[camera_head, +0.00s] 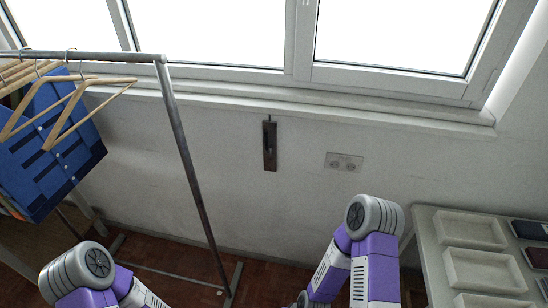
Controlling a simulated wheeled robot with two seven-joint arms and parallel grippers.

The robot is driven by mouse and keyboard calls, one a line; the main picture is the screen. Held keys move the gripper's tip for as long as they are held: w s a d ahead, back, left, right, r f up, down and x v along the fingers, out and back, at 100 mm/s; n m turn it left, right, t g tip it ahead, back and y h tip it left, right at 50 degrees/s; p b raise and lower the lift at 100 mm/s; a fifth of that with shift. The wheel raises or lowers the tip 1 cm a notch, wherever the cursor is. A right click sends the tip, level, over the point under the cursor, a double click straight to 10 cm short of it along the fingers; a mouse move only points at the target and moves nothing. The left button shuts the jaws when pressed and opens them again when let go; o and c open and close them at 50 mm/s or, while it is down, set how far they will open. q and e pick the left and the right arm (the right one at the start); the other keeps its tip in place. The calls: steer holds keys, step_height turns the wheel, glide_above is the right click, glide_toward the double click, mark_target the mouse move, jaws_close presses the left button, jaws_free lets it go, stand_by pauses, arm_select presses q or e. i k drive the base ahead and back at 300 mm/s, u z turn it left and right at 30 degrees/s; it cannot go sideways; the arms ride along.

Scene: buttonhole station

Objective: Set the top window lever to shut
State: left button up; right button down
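A dark, narrow upright plate (270,155) is fixed to the wall below the window sill. A thin dark stem stands out of its top end, pointing up; it looks like a window lever, but its setting cannot be read. The windows (400,35) above have white frames, and their tops are out of view. Only purple and grey links of my arms show, low in the picture at left and right, well apart from the plate. Neither gripper is in view.
A wall socket (343,162) is right of the plate. A table (432,250) with pale trays (484,270) is at right. The wall around the plate is clear.

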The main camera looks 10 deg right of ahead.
mark_target(268, 151)
steer(key=u, duration=0.6)
steer(key=k, duration=0.15)
steer(key=z, duration=1.25)
steer(key=i, duration=0.55)
steer(key=u, duration=0.95)
